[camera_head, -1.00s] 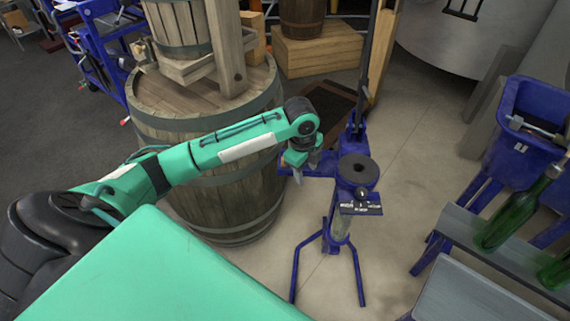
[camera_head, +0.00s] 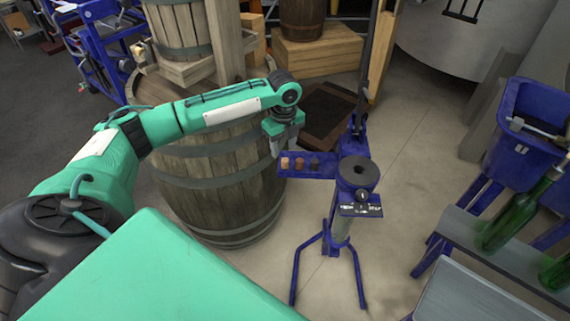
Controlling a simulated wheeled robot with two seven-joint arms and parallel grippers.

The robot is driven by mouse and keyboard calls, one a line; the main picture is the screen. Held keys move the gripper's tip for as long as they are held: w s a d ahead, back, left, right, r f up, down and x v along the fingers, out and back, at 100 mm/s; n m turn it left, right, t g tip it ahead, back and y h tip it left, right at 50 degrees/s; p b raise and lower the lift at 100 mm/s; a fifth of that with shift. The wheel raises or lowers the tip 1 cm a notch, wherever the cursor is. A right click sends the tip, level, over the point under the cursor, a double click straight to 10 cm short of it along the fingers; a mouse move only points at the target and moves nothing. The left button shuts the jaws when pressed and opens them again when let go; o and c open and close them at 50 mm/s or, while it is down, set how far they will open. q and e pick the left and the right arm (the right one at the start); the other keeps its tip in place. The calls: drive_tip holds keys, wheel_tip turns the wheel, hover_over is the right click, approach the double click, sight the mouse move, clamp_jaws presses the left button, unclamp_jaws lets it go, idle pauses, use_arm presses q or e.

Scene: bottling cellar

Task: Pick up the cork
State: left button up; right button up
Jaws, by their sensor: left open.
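Several small corks sit in a row on the blue side tray (camera_head: 325,173) of the corking stand. The leftmost is a light tan cork (camera_head: 284,163), beside it is a reddish-brown cork (camera_head: 299,164), and a dark one (camera_head: 314,164) is at the right. My left gripper (camera_head: 282,147) is open, points down and shows just left of and above the row. It holds nothing that I can see. My right gripper is not in view.
The blue corking stand (camera_head: 341,222) has a round dark plate (camera_head: 359,172) right of the tray. A large wooden barrel (camera_head: 215,185) stands behind and below my left arm. Green bottles (camera_head: 512,218) stand on a grey bench at right.

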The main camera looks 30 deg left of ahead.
sight(285, 158)
use_arm(q)
drive_tip(key=shift+f, duration=0.55)
wheel_tip(285, 158, down, 4)
drive_tip(key=shift+w+d+r, duration=0.1)
drive_tip(key=shift+d+r, duration=0.05)
drive_tip(key=shift+f+p, duration=0.3)
drive_tip(key=shift+f, duration=0.2)
clamp_jaws()
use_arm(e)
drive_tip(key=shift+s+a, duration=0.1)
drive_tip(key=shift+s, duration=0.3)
